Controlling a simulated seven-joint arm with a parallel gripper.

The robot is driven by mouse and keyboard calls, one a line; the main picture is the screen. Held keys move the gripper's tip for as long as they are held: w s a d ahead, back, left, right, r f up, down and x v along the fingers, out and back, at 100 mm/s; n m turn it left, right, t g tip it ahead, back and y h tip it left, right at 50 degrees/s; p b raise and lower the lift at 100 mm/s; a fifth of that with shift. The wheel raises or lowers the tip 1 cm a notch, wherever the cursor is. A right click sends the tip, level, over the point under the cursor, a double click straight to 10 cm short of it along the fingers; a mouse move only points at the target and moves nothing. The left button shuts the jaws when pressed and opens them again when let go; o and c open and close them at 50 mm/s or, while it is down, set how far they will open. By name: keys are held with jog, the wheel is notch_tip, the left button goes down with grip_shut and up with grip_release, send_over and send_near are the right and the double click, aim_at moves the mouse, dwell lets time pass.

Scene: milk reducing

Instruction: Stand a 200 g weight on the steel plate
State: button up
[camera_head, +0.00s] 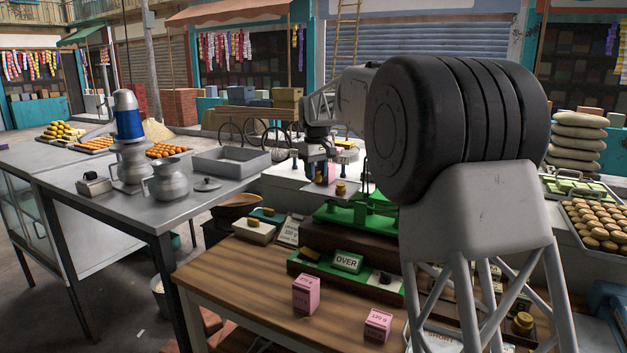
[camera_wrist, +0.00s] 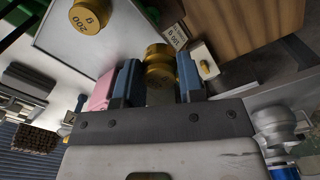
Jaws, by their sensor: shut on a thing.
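My gripper (camera_wrist: 158,82) is shut on a brass weight (camera_wrist: 160,62), which sits between its two dark blue fingers in the wrist view. The held weight's marking is not readable. In the head view my gripper (camera_head: 320,160) is over the steel plate (camera_head: 306,187). A second brass weight, marked 200 (camera_wrist: 90,16), stands on the plate (camera_wrist: 72,42); it also shows in the head view (camera_head: 341,188). A pink block (camera_wrist: 99,95) is beside one finger, and it shows below the gripper in the head view (camera_head: 325,176). I cannot tell whether the held weight touches the plate.
The green scale (camera_head: 362,210) is just in front of the plate. A white block with a brass weight (camera_head: 254,232) and a printed card (camera_head: 289,231) are to its left. An OVER sign (camera_head: 347,262) and pink boxes (camera_head: 306,292) are nearer. The wooden table's front left (camera_head: 235,268) is clear.

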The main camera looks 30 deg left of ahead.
aim_at(314, 188)
jog(key=shift+w+a+f, duration=0.1)
jog(key=shift+w+a, duration=0.45)
jog(key=shift+w, duration=0.2)
jog(key=shift+w+a+f, duration=0.1)
jog(key=shift+w+a, duration=0.45)
jog(key=shift+w, duration=0.15)
jog(key=shift+w+a, duration=0.15)
jog(key=shift+w+a, duration=0.1)
jog(key=shift+f, duration=1.75)
jog(key=shift+f, duration=0.1)
jog(key=o, duration=1)
